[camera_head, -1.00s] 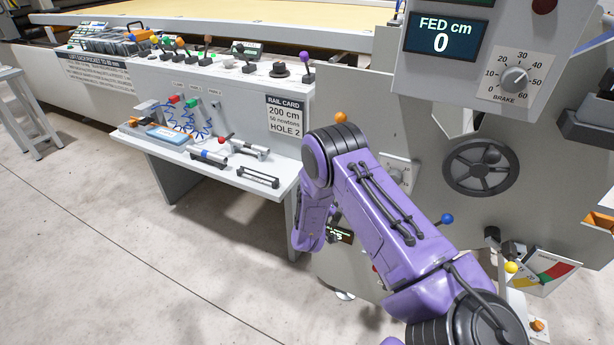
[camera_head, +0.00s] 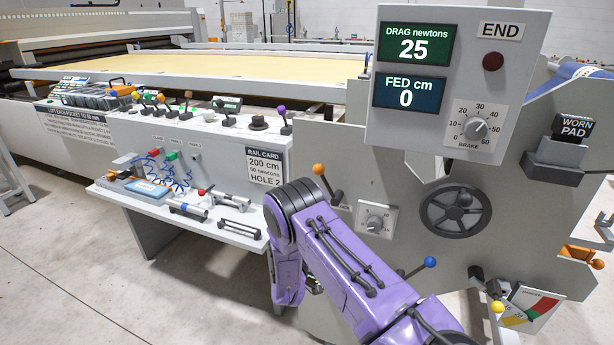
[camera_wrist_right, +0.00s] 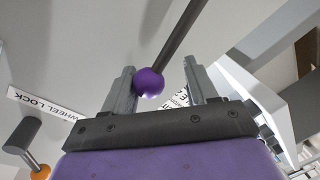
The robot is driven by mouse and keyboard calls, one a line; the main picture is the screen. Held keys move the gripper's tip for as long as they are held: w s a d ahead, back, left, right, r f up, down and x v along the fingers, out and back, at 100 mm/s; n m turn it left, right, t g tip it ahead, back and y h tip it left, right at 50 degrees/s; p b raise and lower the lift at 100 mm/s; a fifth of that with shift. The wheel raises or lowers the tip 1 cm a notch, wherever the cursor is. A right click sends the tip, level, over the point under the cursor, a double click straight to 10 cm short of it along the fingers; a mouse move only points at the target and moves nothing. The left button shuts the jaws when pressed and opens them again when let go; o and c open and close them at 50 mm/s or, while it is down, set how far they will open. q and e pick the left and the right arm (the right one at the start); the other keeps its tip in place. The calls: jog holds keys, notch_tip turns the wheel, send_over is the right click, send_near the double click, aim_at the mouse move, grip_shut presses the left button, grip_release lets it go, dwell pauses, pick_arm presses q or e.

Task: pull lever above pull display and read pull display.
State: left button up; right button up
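In the right wrist view, a purple ball knob (camera_wrist_right: 148,82) on a dark lever rod (camera_wrist_right: 182,42) sits between the fingers of my right gripper (camera_wrist_right: 162,85). The knob is close to the left finger; a clear gap separates it from the right finger, so the gripper is open. I cannot tell whether the knob touches the left finger. In the head view, my purple right arm hides this gripper and lever. A small dark display (camera_head: 314,284) peeks out beside the arm, mostly covered and unreadable. My left gripper is not in view.
A WHEEL LOCK label (camera_wrist_right: 42,102) and an orange-knobbed lever (camera_wrist_right: 40,172) lie left of the gripper. The hanging panel (camera_head: 530,60) reads DRAG 25 and FED 0. A handwheel (camera_head: 456,211) and blue-knobbed lever (camera_head: 430,262) are right of my arm.

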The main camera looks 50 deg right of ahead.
jog(key=shift+w+a, duration=0.1)
jog(key=shift+a, duration=0.1)
jog(key=v, duration=1)
